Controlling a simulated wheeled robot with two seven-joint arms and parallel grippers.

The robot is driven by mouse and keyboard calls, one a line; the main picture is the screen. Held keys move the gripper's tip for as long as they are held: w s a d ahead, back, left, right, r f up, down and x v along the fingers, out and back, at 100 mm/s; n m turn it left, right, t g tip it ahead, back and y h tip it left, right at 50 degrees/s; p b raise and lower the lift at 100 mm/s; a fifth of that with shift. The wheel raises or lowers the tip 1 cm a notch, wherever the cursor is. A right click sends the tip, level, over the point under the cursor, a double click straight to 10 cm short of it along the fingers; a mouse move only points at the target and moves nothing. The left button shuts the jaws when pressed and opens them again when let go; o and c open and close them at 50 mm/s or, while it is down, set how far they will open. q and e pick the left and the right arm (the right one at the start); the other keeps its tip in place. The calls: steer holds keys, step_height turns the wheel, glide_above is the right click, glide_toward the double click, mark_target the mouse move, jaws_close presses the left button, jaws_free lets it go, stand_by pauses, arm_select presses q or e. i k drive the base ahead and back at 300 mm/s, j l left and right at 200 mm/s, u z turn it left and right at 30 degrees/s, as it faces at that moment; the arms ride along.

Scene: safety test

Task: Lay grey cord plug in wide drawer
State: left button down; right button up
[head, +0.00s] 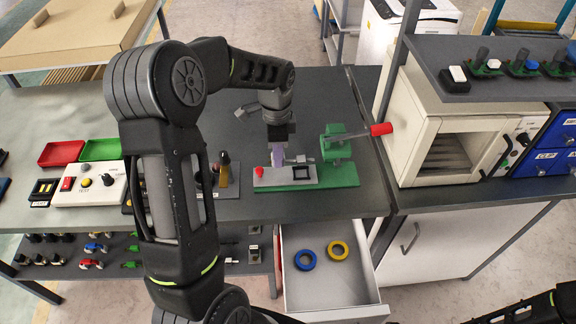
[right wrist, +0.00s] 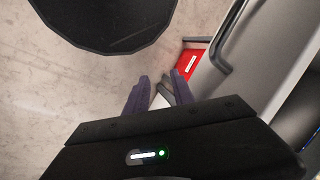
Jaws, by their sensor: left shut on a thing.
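My left gripper (head: 279,160), with purple fingers, reaches down over the grey plate of the green clamp fixture (head: 338,174). It is shut on a small grey thing (head: 299,160) that is mostly hidden by the fingers; I cannot tell surely that it is the grey cord plug. The wide drawer (head: 330,292) under the table is pulled open, below and right of this gripper. A blue ring (head: 305,260) and a yellow ring (head: 338,250) lie in it. My right gripper (right wrist: 159,77) is open, its two purple fingers apart above the floor.
The fixture's red-handled lever (head: 381,129) sticks out right. A white oven-like cabinet (head: 440,140) stands on the right bench. Red (head: 60,153) and green (head: 101,149) trays and a button box (head: 90,186) are at left. A red label (right wrist: 191,64) shows in the right wrist view.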

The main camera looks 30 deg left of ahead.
mark_target(330, 293)
steer(key=k+l, duration=0.2)
steer(key=l, duration=0.2)
steer(key=k+l, duration=0.2)
steer(key=l, duration=0.2)
steer(key=k+l, duration=0.2)
steer(key=l, duration=0.2)
